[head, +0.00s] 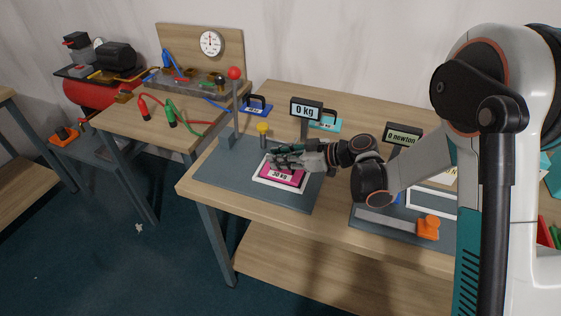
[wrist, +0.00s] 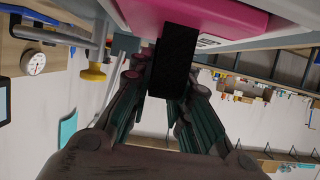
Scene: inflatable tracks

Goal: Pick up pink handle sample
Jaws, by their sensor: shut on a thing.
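The pink sample (head: 281,177), labelled "30 kg", lies within a white-edged square on the grey base plate (head: 222,170) at the left of the table. My gripper (head: 277,159) reaches in from the right, directly over the sample, and hides its handle in the head view. In the wrist view the pink body (wrist: 230,17) fills the top, and its black handle (wrist: 174,58) sits between the fingers of my gripper (wrist: 174,78). The fingers are shut on the handle. I cannot tell any gap under the sample.
A "0 kg" display (head: 306,108) stands behind my gripper. Blue (head: 256,109) and teal (head: 326,124) samples sit at the back. A "0 newton" display (head: 402,136) is to the right.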

